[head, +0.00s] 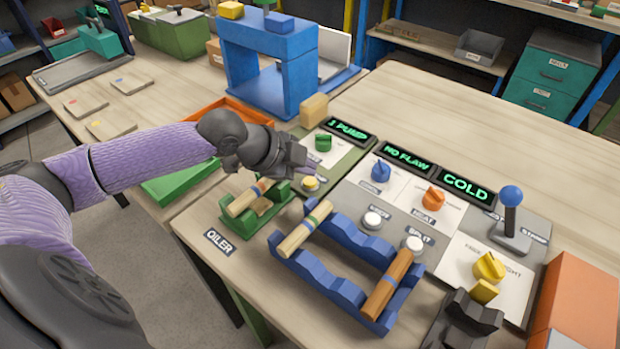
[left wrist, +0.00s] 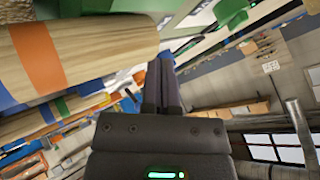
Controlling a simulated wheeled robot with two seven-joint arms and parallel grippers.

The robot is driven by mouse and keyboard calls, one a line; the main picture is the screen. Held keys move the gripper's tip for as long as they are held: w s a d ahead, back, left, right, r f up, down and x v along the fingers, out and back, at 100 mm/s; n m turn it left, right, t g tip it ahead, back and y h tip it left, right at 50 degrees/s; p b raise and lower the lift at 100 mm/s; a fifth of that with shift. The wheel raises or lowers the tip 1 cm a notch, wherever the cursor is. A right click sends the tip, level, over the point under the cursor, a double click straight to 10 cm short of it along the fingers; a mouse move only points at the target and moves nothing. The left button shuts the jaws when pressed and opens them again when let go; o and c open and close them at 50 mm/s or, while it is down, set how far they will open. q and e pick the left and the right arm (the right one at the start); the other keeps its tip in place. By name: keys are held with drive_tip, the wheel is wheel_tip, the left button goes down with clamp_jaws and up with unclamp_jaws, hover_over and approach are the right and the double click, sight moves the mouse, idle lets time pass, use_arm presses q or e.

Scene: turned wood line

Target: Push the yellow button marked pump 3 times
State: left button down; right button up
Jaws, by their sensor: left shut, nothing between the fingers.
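The yellow button (head: 310,184) is a small round cap on the grey-green oiler panel, below a green knob (head: 323,142). A display (head: 348,130) behind the panel reads "1 PUMP". My left gripper (head: 303,160) is shut and empty, just above and behind the button in the head view; I cannot tell the exact gap between them. In the left wrist view its closed fingers (left wrist: 164,82) point away beside a large striped wooden piece (left wrist: 100,38). The button does not show clearly there. My right gripper is not in view.
A green cradle (head: 272,214) with a striped dowel (head: 246,198) stands close below my left gripper. A blue rack (head: 350,236) holds more dowels. White buttons (head: 373,219), an orange knob (head: 432,199) and a blue-knobbed lever (head: 511,205) lie right. A blue arch (head: 270,60) stands behind.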

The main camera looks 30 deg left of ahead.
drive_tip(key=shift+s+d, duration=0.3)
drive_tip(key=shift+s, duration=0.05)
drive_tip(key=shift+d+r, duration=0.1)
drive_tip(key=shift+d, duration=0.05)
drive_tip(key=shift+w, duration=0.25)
use_arm(q)
drive_tip(key=shift+f, duration=0.55)
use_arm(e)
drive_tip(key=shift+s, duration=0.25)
